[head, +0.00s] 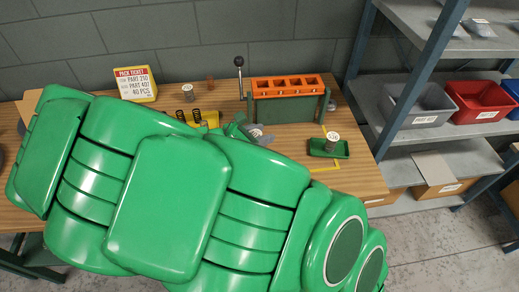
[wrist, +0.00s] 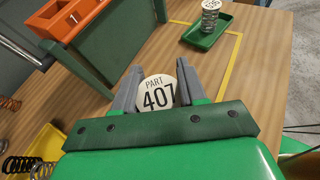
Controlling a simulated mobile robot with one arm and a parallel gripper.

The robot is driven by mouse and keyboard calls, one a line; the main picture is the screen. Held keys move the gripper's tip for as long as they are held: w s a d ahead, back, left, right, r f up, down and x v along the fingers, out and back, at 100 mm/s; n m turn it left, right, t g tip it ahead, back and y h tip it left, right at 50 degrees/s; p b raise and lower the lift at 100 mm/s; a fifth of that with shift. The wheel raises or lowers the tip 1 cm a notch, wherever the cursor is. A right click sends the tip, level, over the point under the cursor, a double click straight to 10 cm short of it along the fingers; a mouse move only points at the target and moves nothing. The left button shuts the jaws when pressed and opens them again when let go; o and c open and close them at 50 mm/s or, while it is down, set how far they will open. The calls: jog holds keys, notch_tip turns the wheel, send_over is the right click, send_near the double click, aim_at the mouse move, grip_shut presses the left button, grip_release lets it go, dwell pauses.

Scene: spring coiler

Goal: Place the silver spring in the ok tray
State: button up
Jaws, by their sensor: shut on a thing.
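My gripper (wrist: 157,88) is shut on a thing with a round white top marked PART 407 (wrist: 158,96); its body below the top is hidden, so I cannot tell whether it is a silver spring. In the head view my arm covers most of the gripper. A small green tray (head: 316,149) sits on the table to the right of the gripper. A silver coiled piece with a round white top (wrist: 211,17) stands upright in that tray (wrist: 190,38). No ok marking is readable on the tray.
A yellow line (wrist: 236,62) runs on the table around the green tray. An orange rack (head: 287,86) stands behind my gripper. A yellow tray (head: 211,116) and black springs (head: 187,88) are at left. Shelves with grey (head: 423,103) and red bins (head: 480,99) stand at right.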

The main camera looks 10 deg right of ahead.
jog(key=shift+f, duration=3)
jog(key=shift+f, duration=0.1)
jog(key=o, duration=1.1)
jog(key=shift+s+a+r, duration=0.15)
jog(key=shift+a+r, duration=0.05)
jog(key=shift+r, duration=0.05)
jog(key=v, duration=1.1)
jog(key=shift+s+a+r, duration=0.1)
jog(key=shift+s+a, duration=0.05)
